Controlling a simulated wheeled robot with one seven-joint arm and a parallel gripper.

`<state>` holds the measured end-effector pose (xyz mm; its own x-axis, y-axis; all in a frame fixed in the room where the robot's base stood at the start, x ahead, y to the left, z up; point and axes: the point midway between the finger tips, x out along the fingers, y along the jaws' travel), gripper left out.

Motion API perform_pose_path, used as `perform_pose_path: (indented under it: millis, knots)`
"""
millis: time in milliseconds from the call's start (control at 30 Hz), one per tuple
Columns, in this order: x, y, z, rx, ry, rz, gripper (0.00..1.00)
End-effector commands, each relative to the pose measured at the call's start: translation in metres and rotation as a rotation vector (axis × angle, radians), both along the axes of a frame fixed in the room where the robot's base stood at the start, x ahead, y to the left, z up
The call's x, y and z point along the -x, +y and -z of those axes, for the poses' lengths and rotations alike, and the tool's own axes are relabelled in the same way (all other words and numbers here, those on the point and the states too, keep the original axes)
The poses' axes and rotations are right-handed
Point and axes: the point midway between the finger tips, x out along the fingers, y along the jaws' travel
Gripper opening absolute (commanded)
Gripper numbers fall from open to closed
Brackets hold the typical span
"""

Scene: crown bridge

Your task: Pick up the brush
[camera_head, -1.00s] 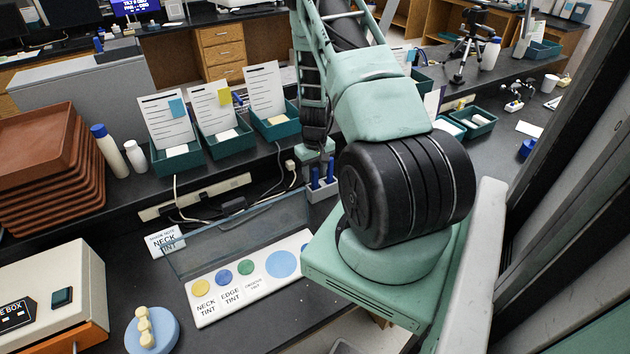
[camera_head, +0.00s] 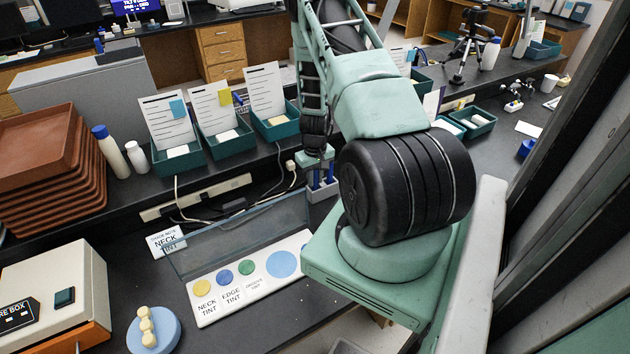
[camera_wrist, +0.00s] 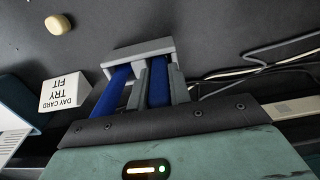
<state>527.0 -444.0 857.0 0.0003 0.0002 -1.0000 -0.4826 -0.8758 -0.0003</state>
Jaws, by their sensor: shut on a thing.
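Blue-handled brushes (camera_head: 330,175) stand in a grey holder (camera_head: 321,193) on the bench, partly hidden behind my arm. The wrist view shows the grey holder (camera_wrist: 140,50) with one blue handle (camera_wrist: 110,92) outside my fingers, to the left. Another blue brush handle (camera_wrist: 157,86) lies between the two fingers of my gripper (camera_wrist: 160,75). My gripper is shut on this brush, whose lower end is still in or at the holder. In the head view my gripper (camera_head: 316,160) is just above the holder; its fingers are mostly hidden.
A clear upright panel (camera_head: 240,235) and a white tint board (camera_head: 250,277) lie to the left of the holder. Teal card boxes (camera_head: 275,126) stand behind. Cables (camera_head: 285,180) run close by. A "Day card try fit" sign (camera_wrist: 63,95) shows in the wrist view.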

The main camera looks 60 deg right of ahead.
Motion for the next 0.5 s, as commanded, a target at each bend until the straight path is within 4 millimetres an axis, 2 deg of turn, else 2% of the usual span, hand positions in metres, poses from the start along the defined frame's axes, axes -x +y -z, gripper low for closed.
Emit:
perform_pose_path:
  millis: [233,500]
  knots:
    - [-0.001,-0.001,-0.016,0.002,-0.001,0.0,0.0]
    - [0.0,-0.001,-0.05,0.002,-0.002,0.0,0.0]
